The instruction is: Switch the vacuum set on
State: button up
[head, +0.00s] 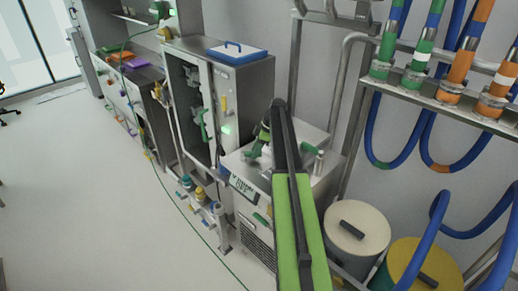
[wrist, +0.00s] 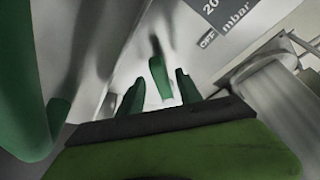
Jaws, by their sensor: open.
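The vacuum set (head: 240,168) is a pale box-shaped unit with a lettered front panel, right of the steel cabinet in the head view. My lime-green arm reaches over it and hides part of its top. In the wrist view, my gripper (wrist: 159,92) is open, with two dark green fingers apart. A small green lever-like part (wrist: 158,72) shows between and beyond the fingertips; I cannot tell whether they touch it. A dark display (wrist: 214,20) at the upper right reads "20" and "mbar", with an "OFF" mark beside it.
A large green curved part (wrist: 28,85) is close at the left of the wrist view. A steel cabinet (head: 245,100) stands left of the unit. Lidded drums (head: 357,218) and a rack with blue hoses (head: 440,95) are at right. Floor (head: 85,200) at left is clear.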

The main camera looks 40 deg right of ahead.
jog(key=p+v, duration=1.5)
jog(key=v, duration=0.2)
jog(key=shift+p, duration=0.3)
jog(key=shift+r, duration=0.15)
